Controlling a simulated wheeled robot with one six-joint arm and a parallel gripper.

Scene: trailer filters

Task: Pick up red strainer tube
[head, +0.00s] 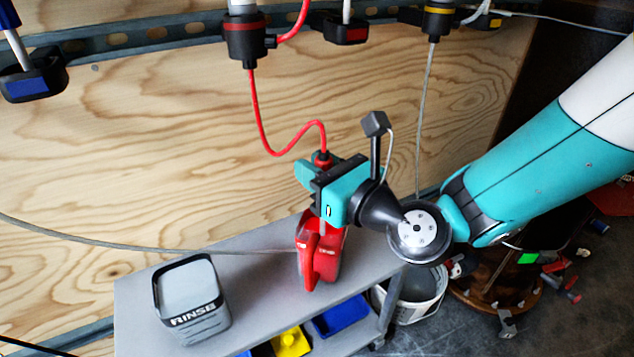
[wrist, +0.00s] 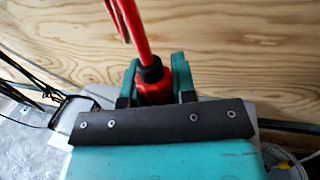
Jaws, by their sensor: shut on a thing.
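The red strainer tube (wrist: 154,91) stands between the two teal fingers of my gripper (wrist: 155,84) in the wrist view. It has a black collar at its top, and a red hose rises from it. In the head view the tube's red and black top (head: 323,158) shows just above my gripper (head: 318,172), which is shut on it. The red hose (head: 262,125) curves from there up to a black and red fitting (head: 246,38) on the wall. The tube's lower part is mostly hidden behind the gripper.
A red container (head: 320,258) stands below my gripper on the grey cart (head: 255,268). A grey RINSE container (head: 190,295) stands to its left. Blue and yellow bins (head: 291,342) sit on the lower shelf. A white bucket (head: 418,298) is right of the cart. The plywood wall (head: 150,150) is close behind.

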